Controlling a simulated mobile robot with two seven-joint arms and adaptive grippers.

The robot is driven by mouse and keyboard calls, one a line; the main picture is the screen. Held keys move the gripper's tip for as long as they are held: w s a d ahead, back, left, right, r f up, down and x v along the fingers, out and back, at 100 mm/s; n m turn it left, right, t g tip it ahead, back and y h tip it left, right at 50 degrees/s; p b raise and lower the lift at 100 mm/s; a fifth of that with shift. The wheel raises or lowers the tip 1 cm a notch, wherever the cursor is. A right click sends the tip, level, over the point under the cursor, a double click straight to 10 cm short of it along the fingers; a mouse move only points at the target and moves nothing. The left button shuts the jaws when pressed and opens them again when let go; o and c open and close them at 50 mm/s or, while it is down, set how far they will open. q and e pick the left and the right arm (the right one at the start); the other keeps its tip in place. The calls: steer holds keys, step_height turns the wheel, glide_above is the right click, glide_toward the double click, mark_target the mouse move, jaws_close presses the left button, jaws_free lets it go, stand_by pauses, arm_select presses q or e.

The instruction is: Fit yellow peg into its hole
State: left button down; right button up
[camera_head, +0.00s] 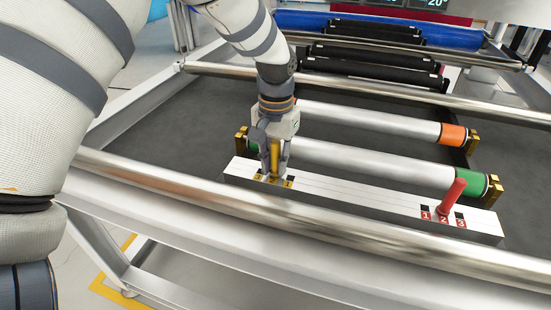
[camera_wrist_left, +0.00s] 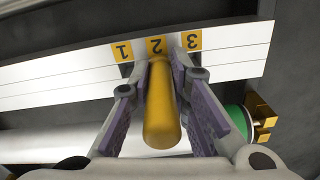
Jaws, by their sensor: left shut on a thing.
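The yellow peg (camera_head: 274,157) is held between the fingers of my left gripper (camera_head: 274,174), which is shut on it at the left end of the white board (camera_head: 350,202). In the left wrist view the yellow peg (camera_wrist_left: 161,110) lies between the purple-lined finger pads. Its far end is by the yellow label 2 (camera_wrist_left: 156,46), between the yellow labels 1 (camera_wrist_left: 121,51) and 3 (camera_wrist_left: 192,40). The hole is hidden by the peg and fingers, so I cannot tell how deep the peg is. My right gripper is not in view.
A green-ended roller (camera_head: 340,158) lies just behind the board, an orange-ended roller (camera_head: 380,121) farther back. A metal rail (camera_head: 300,223) runs in front.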

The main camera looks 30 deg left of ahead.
arm_select(q)
steer(key=shift+f, duration=0.25)
steer(key=c, duration=1.4)
jaws_free()
step_height(320, 180, up, 12)
steer(key=shift+d+r, duration=0.1)
